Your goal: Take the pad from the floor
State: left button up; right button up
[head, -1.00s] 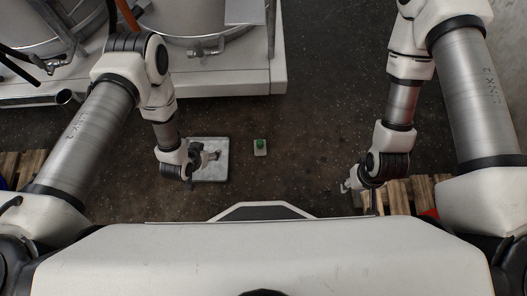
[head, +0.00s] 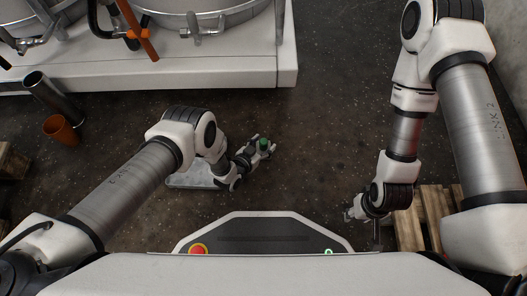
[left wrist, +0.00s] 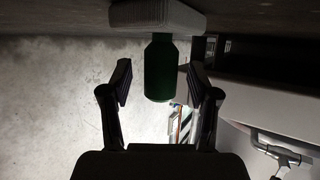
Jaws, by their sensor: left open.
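The pad is a pale block (left wrist: 155,14) with a green upright handle (head: 264,143). It rests on the floor in the middle of the head view. My left gripper (head: 261,147) is at the pad and hides most of its block there. In the left wrist view the fingers (left wrist: 160,78) are open, one on each side of the green handle (left wrist: 160,62), with a gap on both sides. My right gripper (head: 355,212) hangs low at the right, away from the pad; its fingers are too small to read.
A flat grey plate (head: 190,181) lies on the floor under my left forearm. A white platform (head: 200,73) with metal drums stands at the back left. An orange cup (head: 60,129) is at the left, a wooden pallet (head: 436,215) at the right. Floor right of the pad is clear.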

pick_arm(q)
grip_shut()
jog(key=shift+r, duration=0.15)
